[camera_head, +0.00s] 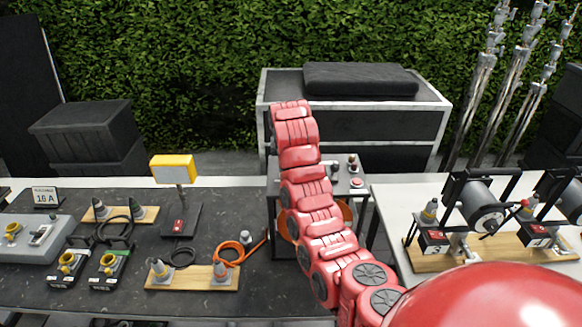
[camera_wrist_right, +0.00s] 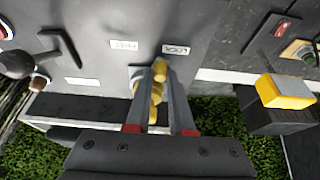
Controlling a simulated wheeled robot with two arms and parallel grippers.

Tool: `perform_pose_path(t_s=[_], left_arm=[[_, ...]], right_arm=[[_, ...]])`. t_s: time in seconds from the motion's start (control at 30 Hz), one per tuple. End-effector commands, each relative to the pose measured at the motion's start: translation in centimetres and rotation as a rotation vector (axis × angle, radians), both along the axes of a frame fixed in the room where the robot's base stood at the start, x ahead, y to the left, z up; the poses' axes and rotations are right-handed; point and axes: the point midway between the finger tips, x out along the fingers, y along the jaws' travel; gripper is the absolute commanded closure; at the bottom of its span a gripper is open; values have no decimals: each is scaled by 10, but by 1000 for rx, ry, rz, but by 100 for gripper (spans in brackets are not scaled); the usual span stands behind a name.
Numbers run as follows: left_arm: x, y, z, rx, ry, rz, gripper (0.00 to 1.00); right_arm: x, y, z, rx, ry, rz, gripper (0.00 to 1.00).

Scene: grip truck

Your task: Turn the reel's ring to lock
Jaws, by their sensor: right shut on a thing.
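The grey box of the reel (camera_head: 335,187) stands in the middle of the head view, mostly behind my red right arm. Parts of an orange coil (camera_head: 345,214) show beneath its top panel. In the right wrist view, the dark panel (camera_wrist_right: 110,20) carries a label reading LOCK (camera_wrist_right: 176,49) and another label (camera_wrist_right: 124,45) I cannot read surely. My right gripper (camera_wrist_right: 153,76) is shut on a yellow ring part (camera_wrist_right: 156,94) beside the LOCK label. The fingers hide much of the ring, so its exact turn is unclear. My left gripper is in neither view.
A dark table (camera_head: 110,290) at left holds connectors, cables and a yellow-topped stand (camera_head: 173,168). A white table (camera_head: 405,195) at right holds cable drums (camera_head: 484,206). A large dark case (camera_head: 420,125) stands behind the reel, before a hedge.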

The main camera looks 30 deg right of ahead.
Motion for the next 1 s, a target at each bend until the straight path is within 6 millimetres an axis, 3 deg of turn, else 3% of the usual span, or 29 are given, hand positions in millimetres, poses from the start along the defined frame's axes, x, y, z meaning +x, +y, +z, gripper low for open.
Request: perform_pose_path(t_s=[0.4,0.83,0.87,1.0], left_arm=[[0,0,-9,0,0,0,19],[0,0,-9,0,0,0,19],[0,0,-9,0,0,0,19],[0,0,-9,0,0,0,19]], right_arm=[[7,5,1,-1,-3,-136,100],[7,5,1,0,-3,-144,100],[7,5,1,0,-3,-144,77],[7,5,1,0,-2,-144,52]])
